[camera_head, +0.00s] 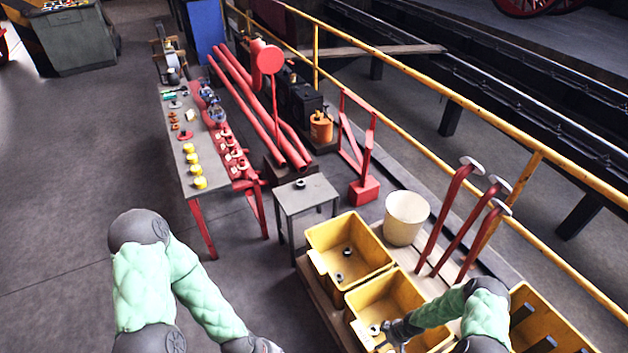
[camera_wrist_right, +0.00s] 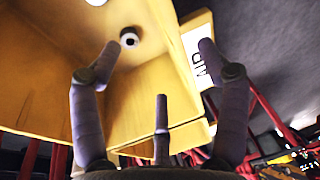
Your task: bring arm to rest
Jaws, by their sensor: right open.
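My right arm reaches in from the lower right in the head view. Its gripper (camera_head: 392,334) is over the middle yellow crate (camera_head: 366,297). In the right wrist view the gripper (camera_wrist_right: 158,55) has its fingers spread, with nothing between them. A small dark-and-pale round part (camera_wrist_right: 129,38) lies in the crate beyond the fingertips; it also shows in the head view (camera_head: 374,330). My left arm hangs bent at the lower left. Its gripper (camera_head: 266,346) is cut off by the bottom edge, so its fingers are hidden.
Another yellow crate (camera_head: 320,237) holds small round parts, and a third (camera_head: 530,310) stands at the right. A white bucket (camera_head: 405,218) and red levers (camera_head: 462,222) stand behind. A small grey table (camera_head: 308,197) and a long parts bench (camera_head: 186,148) stand farther left. Floor at left is clear.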

